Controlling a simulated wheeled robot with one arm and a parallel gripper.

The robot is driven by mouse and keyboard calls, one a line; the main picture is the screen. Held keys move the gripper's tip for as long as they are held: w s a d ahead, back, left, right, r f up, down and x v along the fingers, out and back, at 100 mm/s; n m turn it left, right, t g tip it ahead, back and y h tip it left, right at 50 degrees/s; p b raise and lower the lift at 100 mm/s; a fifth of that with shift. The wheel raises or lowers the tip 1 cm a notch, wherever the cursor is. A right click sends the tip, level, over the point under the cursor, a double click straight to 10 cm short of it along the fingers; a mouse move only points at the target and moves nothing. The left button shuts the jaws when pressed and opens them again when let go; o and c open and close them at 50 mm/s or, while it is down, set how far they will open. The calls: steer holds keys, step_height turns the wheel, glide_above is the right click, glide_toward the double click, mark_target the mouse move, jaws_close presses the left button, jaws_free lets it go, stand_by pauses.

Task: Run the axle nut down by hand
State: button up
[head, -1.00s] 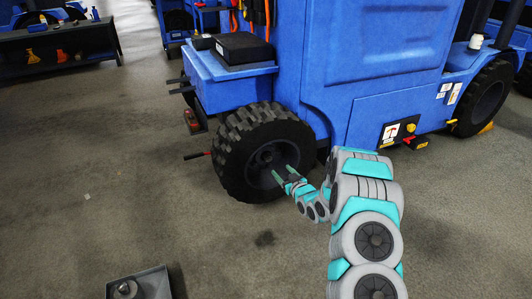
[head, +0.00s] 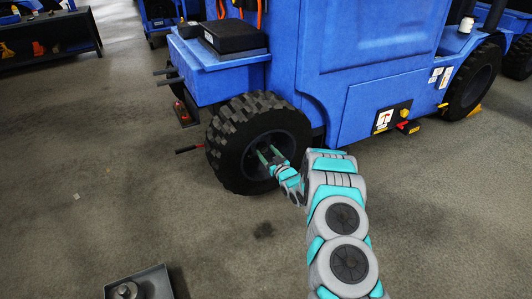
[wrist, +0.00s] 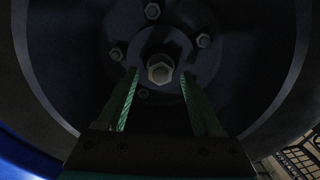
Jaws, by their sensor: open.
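The axle nut (wrist: 160,70) is a pale hex nut at the centre of the dark wheel hub in the wrist view. Several smaller nuts sit around it on the hub (wrist: 217,65). My gripper (wrist: 158,75) is open, with its two green fingers apart, one on each side of the nut in the picture. I cannot tell whether the fingertips reach the nut's depth. In the head view my gripper (head: 269,154) is in front of the wheel's hub, and the nut itself is too small and covered to make out. The black tyre (head: 228,155) is upright on the vehicle.
The blue vehicle (head: 345,50) fills the upper right. A grey tray (head: 150,281) with a round metal part (head: 126,290) is at the bottom.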

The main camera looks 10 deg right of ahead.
steer(key=shift+w+a, duration=0.15)
steer(key=shift+w, duration=0.15)
jaws_close()
stand_by(0.5)
